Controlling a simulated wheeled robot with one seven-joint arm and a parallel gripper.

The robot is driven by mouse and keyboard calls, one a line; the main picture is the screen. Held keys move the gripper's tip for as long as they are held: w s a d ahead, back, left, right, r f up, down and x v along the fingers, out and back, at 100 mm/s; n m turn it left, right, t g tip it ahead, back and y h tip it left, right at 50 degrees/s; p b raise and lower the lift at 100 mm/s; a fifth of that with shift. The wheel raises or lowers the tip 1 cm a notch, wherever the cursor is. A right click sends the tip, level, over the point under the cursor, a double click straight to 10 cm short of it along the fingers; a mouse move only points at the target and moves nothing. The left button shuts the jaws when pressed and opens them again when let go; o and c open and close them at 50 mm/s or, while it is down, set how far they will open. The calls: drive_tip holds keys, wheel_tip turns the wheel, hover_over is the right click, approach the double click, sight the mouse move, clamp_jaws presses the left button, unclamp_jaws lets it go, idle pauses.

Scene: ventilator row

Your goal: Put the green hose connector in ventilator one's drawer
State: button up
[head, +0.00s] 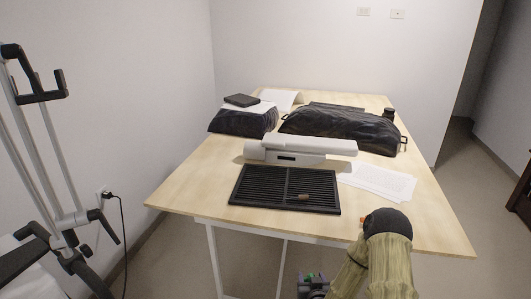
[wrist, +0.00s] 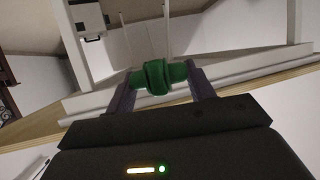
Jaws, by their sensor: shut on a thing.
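The green hose connector (wrist: 158,77) is a short green cylinder with a thicker middle collar. My gripper (wrist: 160,85) is shut on it, one dark finger at each end, in the wrist view. In the head view my gripper (head: 313,287) is low at the bottom edge, in front of and below the table's near edge. A small bit of green shows there between the fingers. No ventilator or drawer can be made out for certain in either view.
A wooden table (head: 185,193) bears a black slatted tray (head: 262,188), a white device (head: 300,148), papers (head: 380,180) and dark bags (head: 345,128). A grey stand with handles (head: 50,150) is at the left, by the wall. Open floor (head: 452,160) shows at the right.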

drive_tip(key=s+r+p, duration=0.3)
drive_tip(key=r+p, duration=0.9)
drive_tip(key=r, duration=0.3)
drive_tip(key=shift+s, duration=0.4)
drive_tip(key=shift+f, duration=0.1)
